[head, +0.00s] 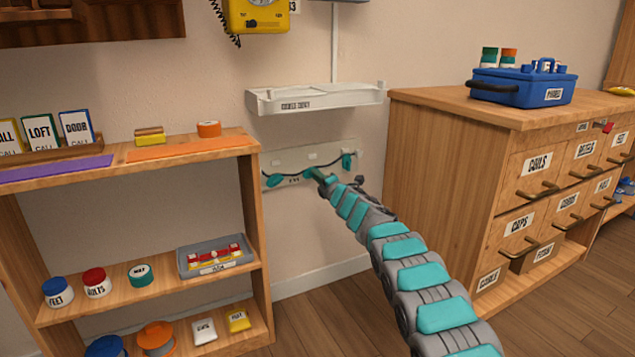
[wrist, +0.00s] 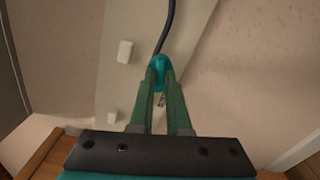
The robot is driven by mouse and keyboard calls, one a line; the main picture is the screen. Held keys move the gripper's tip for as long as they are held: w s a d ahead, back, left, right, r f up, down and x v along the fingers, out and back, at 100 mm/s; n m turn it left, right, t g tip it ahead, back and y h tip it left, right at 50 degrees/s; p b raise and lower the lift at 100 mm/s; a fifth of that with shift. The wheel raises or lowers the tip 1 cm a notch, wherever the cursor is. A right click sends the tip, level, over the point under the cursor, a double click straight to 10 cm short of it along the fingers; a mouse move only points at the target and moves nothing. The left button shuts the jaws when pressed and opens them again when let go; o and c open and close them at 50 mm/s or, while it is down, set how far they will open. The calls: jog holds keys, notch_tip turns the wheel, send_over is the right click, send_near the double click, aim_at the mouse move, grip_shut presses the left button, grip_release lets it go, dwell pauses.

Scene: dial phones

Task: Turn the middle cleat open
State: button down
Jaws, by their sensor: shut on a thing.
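A pale panel (head: 290,160) on the wall carries teal cleats with a dark cord (head: 295,176) strung along them. The left cleat (head: 273,180) and the right cleat (head: 347,162) show clearly in the head view. The middle cleat is mostly hidden there by my gripper (head: 317,174). In the wrist view the middle cleat (wrist: 159,62) sits at the tips of my gripper (wrist: 160,80). The green fingers are shut on it, one on each side. The cord (wrist: 167,25) runs from the cleat toward the top. How far the cleat is turned is hard to tell.
A white shelf (head: 315,98) juts out above the panel. An open wooden shelf unit (head: 259,220) stands at left and a wooden drawer cabinet (head: 440,160) at right. Small white blocks (wrist: 125,51) sit on the panel. Floor between the units is clear except for my arm.

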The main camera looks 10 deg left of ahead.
jog(key=shift+f+n+b, duration=0.1)
jog(key=shift+n+b, duration=0.35)
jog(key=shift+n, duration=0.75)
jog(key=c, duration=0.9)
grip_release()
jog(key=shift+d, duration=0.15)
jog(key=shift+b+v, duration=0.4)
jog(key=shift+v, duration=3.35)
jog(key=shift+s, duration=0.1)
